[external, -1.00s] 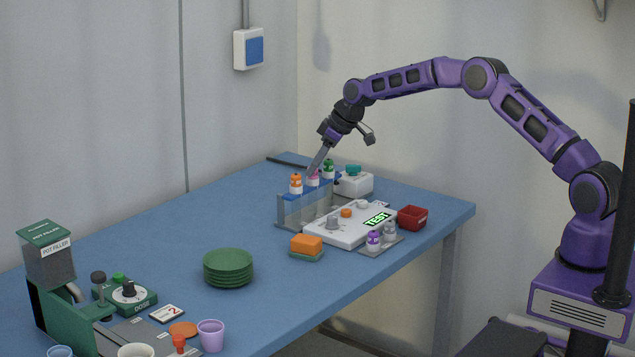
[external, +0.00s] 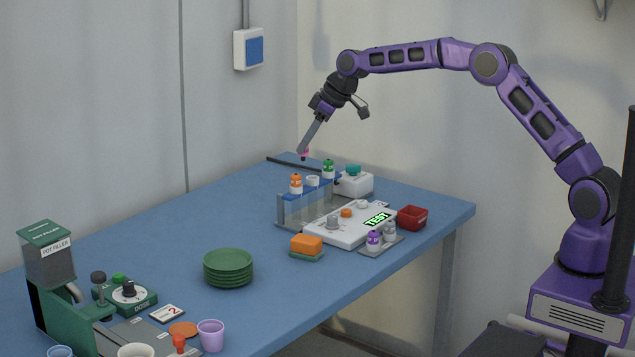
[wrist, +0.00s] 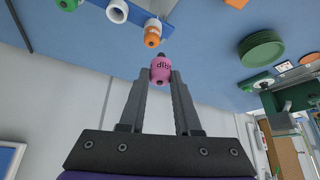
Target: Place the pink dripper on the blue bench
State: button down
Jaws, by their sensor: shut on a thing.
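The pink dripper (wrist: 160,71) is a small pink bottle with dark lettering and a dark tip. My gripper (wrist: 161,80) is shut on it, with one finger on each side. In the external view the dripper (external: 303,153) shows as a small pink spot at the end of my gripper (external: 304,148), in the air above the far part of the bench. The blue bench (external: 160,240) runs along the wall. A rack (external: 306,206) on it holds an orange-topped dripper (external: 296,184) and a green-topped one (external: 328,170), with an empty white-rimmed place (external: 313,181) between them.
Right of the rack are a white test device (external: 345,232), a red bin (external: 412,217) and a white box with a teal top (external: 354,184). Green plates (external: 228,267) and an orange sponge (external: 306,244) are nearer. Bare bench lies left of the rack.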

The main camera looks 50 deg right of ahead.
jog(key=s+a+f+n+y+b, duration=0.1)
jog(key=s+a+f+n+b, duration=0.2)
jog(key=s+a, duration=0.7)
jog(key=s+a+f+n+b, duration=0.1)
jog(key=s+a+f+b, duration=0.25)
jog(key=s+a, duration=0.65)
jog(key=shift+g, duration=0.5)
jog(key=shift+w+a+f+b, duration=0.1)
jog(key=shift+a+f+b, duration=0.05)
jog(key=shift+f, duration=1.7)
jog(key=shift+s+a+f+b, duration=0.1)
jog(key=shift+a+f, duration=0.1)
jog(key=shift+f, duration=1.65)
jog(key=shift+w+a+f+b, duration=0.1)
jog(key=shift+a+f+b, duration=0.05)
jog(key=shift+f, duration=1.7)
jog(key=shift+f, duration=0.1)
jog(key=shift+f, duration=0.15)
jog(key=c, duration=0.6)
grip_release()
jog(key=shift+r, duration=0.2)
